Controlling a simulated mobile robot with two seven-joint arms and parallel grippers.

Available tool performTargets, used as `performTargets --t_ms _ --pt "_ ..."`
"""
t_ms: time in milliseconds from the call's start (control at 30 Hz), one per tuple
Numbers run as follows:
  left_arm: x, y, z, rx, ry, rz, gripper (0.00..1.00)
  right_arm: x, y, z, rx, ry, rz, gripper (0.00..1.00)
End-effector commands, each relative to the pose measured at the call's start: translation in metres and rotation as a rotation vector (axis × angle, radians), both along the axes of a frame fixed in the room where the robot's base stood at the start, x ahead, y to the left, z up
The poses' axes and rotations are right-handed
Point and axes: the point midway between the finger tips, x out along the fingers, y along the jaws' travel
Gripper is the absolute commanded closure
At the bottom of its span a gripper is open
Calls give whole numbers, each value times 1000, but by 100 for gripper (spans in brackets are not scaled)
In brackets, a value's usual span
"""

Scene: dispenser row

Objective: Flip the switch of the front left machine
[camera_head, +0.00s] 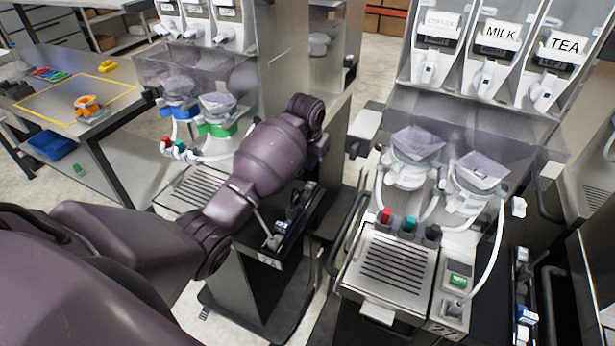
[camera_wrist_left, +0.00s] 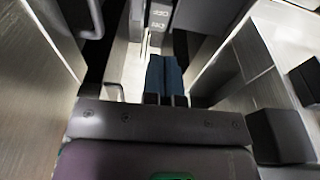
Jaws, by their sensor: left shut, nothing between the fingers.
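Two drink machines show in the head view. The left machine (camera_head: 195,186) is partly covered by my left arm, and I see no switch on it. The right machine (camera_head: 398,262) has a green lit switch (camera_head: 458,280) on its lower right front panel. I cannot tell from the picture which one is the front left machine. My left arm reaches up between the two, its wrist by the left machine's right side; the fingers are hidden there. In the wrist view the left gripper (camera_wrist_left: 165,72) is shut and empty, pointing into a narrow gap between metal walls. My right gripper is not in view.
A dark stand (camera_head: 262,245) with small packets is below my left forearm. The right machine has clear hoppers, white hoses and dispensers labelled MILK (camera_head: 501,32) and TEA (camera_head: 567,44). A table (camera_head: 62,124) with an orange item stands at left. Metal walls leave little room around the gripper.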

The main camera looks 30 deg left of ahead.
Motion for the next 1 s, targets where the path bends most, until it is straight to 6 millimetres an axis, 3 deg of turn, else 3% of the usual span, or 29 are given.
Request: performTargets --t_ms 200,433,633,1000 --pt "6 0 44 1 -4 -1 100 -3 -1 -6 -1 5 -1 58" --pt "11 1 77 1 -2 -1 100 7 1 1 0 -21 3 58" --pt "13 1 90 1 0 0 100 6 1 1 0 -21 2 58" --pt "13 1 91 1 0 0 100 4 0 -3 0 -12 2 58"
